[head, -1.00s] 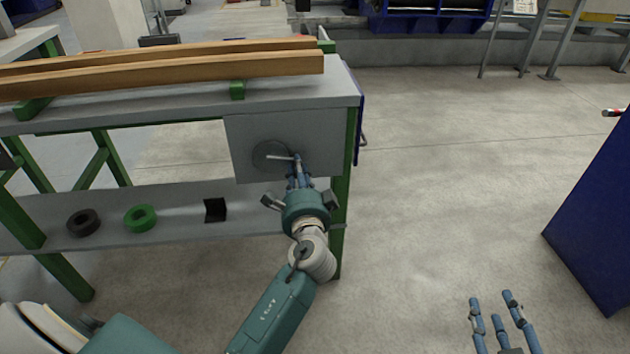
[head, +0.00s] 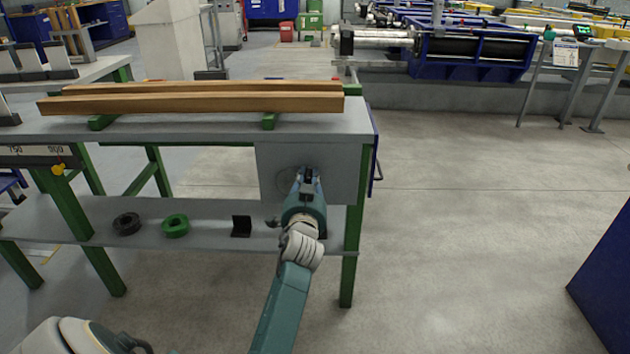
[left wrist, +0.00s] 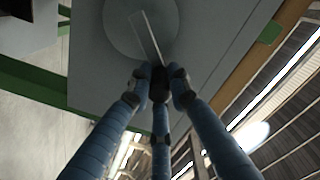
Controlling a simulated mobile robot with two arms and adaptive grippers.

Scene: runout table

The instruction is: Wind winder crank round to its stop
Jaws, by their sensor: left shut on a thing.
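The winder is a grey round disc (head: 287,180) on the grey panel (head: 268,158) at the right end of the table. In the head view my left gripper (head: 309,177) covers much of it and hides the crank. The left wrist view shows the disc (left wrist: 128,28) with the flat crank arm (left wrist: 147,38) reaching out from it. My left gripper (left wrist: 158,86) is shut around the crank's outer end, where the fingers hide the handle. My right gripper is out of view.
Two wooden beams (head: 200,103) lie on the table top (head: 210,127). The lower shelf (head: 80,222) holds a black ring (head: 126,223), a green ring (head: 175,226) and a small black box (head: 241,226). A blue cabinet (head: 605,275) stands at right, with clear floor between.

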